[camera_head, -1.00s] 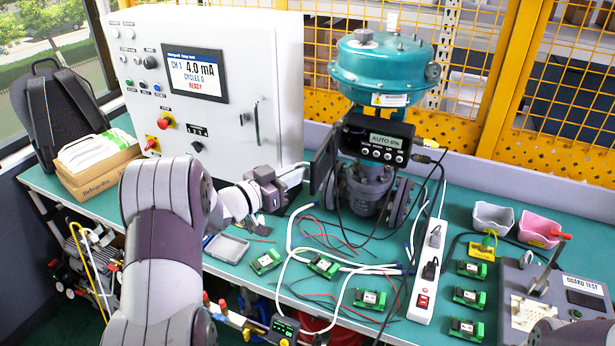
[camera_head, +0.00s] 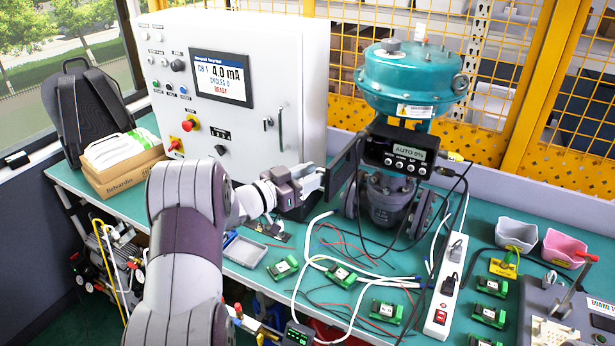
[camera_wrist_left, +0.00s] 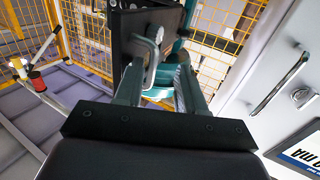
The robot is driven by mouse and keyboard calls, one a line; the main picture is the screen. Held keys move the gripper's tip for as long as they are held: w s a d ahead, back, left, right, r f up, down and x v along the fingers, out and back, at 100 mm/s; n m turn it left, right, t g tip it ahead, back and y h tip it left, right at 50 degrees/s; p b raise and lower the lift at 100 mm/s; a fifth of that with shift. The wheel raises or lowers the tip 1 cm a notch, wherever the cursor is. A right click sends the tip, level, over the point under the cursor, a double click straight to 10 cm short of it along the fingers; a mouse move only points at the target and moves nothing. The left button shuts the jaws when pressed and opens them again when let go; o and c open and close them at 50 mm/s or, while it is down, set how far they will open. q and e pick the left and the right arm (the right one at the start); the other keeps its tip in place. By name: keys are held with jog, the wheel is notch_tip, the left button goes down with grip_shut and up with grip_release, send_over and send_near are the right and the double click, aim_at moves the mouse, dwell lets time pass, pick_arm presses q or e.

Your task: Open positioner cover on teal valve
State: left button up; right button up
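The teal valve (camera_head: 408,80) stands upright on the bench, with the black positioner (camera_head: 403,149) below its teal dome. The positioner's display reads AUTO 0%. Its black cover (camera_head: 345,166) is swung out at the left side, so the display face is exposed. In the left wrist view the cover (camera_wrist_left: 137,28) carries a metal handle (camera_wrist_left: 153,55). My left gripper (camera_head: 313,179) is just left of the cover. In the wrist view my left gripper's fingers (camera_wrist_left: 160,72) are apart, with the handle between or just beyond them; contact is unclear. My right gripper is out of view.
A white control cabinet (camera_head: 240,125) stands close to my left gripper. Green circuit boards (camera_head: 341,275), loose wires and a white power strip (camera_head: 445,290) cover the bench front. Grey and pink bins (camera_head: 563,248) stand at the right. A yellow mesh fence is behind.

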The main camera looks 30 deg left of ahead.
pick_arm(q)
jog(key=shift+w+d+r, duration=0.1)
jog(key=shift+r, duration=0.5)
jog(key=f+b+v, duration=0.1)
jog(key=b+v, duration=0.1)
jog(key=v, duration=1)
jog(key=shift+s+b, duration=0.3)
jog(key=shift+s, duration=0.1)
jog(key=shift+s+f, duration=0.1)
